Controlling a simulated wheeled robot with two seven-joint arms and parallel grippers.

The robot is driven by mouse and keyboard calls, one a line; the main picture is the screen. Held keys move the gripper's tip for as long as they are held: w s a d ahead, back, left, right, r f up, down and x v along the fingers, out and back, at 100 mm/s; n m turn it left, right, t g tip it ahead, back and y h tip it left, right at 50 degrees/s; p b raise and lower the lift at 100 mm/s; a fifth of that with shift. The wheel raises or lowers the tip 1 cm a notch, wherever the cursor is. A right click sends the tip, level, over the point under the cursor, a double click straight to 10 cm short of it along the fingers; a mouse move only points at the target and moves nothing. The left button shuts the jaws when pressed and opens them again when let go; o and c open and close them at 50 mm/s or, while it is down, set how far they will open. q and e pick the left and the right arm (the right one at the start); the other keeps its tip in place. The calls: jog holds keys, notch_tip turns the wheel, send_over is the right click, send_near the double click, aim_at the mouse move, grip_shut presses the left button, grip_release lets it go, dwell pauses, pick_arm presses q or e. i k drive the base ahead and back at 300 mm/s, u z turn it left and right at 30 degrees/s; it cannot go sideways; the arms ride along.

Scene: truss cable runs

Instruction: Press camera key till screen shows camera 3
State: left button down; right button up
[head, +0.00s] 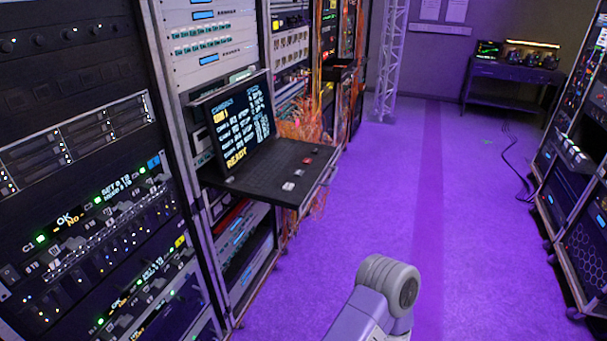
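A screen (241,124) stands tilted up at the back of a pull-out shelf (258,172) in the left rack. It shows a bluish heading, a small yellow block below it, rows of pale text and "READY" in yellow at the bottom. Several small keys sit along the shelf's right side: a pale key (288,186) nearest, another pale key (299,173), a red key (307,160) and one farther back. I cannot tell which is the camera key. Neither gripper is in view.
One grey link of my arm rises at the bottom centre, clear of the shelf. Orange cables (303,122) hang behind the shelf. The purple floor (400,200) is open in the middle. Another rack (575,190) stands right, a truss (389,60) and table (510,73) at the back.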

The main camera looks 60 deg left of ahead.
aim_at(288, 187)
jog(key=u, duration=0.85)
jog(key=i, duration=1.2)
jog(key=u, duration=1.3)
